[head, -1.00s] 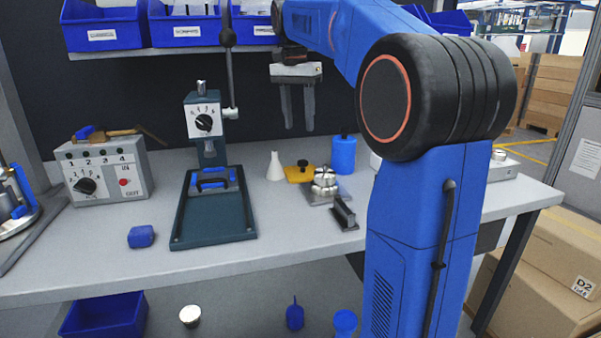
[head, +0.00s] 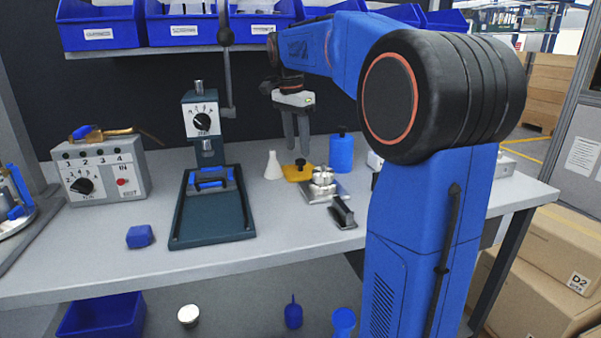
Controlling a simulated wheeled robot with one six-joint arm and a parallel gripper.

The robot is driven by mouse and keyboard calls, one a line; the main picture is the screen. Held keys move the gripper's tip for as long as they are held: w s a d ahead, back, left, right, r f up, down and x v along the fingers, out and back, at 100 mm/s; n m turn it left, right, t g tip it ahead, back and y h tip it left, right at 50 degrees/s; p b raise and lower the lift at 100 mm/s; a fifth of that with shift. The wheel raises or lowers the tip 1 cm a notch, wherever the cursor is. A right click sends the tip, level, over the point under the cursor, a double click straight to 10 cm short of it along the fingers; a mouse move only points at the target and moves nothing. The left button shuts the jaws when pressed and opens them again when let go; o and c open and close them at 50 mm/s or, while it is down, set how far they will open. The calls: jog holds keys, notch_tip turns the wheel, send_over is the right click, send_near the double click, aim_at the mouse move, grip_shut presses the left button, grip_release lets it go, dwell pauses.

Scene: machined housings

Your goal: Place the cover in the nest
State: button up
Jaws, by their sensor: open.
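The cover appears to be the yellow plate with a dark knob (head: 294,175), lying on the bench right of centre. My gripper (head: 297,150) hangs just above it, fingers pointing down on either side of the line over the knob. It is open and holds nothing. Whether the fingertips reach the knob's height is hard to tell. The nest is probably the blue-edged holder (head: 211,179) on the dark green press base (head: 212,222), to the left of the gripper. The inside of the holder is too small to make out.
A white cone-shaped bottle (head: 273,165) stands left of the yellow plate, a blue bottle (head: 341,154) right of it. A silver machined part (head: 322,183) and a dark bracket (head: 343,213) are in front. A blue block (head: 139,236) and control box (head: 99,171) are left.

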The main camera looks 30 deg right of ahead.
aim_at(300, 160)
jog(key=shift+d+f, duration=0.25)
jog(key=shift+f, duration=1)
jog(key=shift+d+f, duration=0.2)
jog(key=shift+f, duration=1.05)
grip_shut()
